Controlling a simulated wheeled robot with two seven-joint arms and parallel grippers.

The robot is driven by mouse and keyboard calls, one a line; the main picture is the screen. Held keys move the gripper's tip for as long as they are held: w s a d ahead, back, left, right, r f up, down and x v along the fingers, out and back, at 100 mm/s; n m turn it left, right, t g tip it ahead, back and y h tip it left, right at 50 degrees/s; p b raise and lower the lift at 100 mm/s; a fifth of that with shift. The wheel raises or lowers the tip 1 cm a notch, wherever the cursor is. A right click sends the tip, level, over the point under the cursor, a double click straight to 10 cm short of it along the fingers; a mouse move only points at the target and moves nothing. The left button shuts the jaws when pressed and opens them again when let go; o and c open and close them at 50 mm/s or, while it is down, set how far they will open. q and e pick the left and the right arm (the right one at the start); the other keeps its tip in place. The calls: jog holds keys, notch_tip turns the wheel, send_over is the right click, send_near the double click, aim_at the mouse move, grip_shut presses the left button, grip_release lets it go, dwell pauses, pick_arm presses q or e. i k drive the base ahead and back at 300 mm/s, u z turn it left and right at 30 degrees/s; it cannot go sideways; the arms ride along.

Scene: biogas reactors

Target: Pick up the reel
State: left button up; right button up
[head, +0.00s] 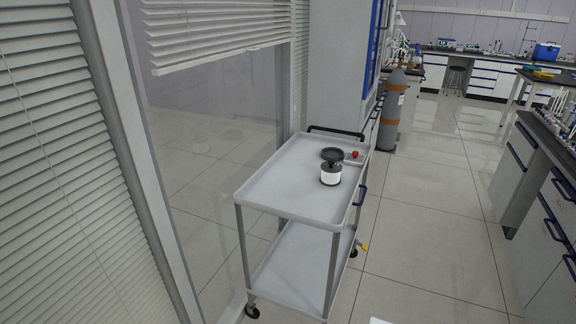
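A small black-and-white spool-like object (331,176), which looks like the reel, stands upright on the top shelf of a grey-white cart (270,187). It has a pale cylindrical body and a dark top. A dark round disc-like thing (331,154) is just behind it; I cannot tell whether the two touch or are one piece. Neither of my grippers is in view.
A small red item (355,154) lies near the cart's far end, by the black handle (337,131). A glass partition and blinds (62,170) border the left. A grey cylinder with orange bands (393,108) stands behind. The tiled aisle (430,215) right of the cart is clear.

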aim_at(331, 169)
jog(key=u, duration=0.25)
jog(key=i, duration=0.95)
jog(key=z, duration=0.15)
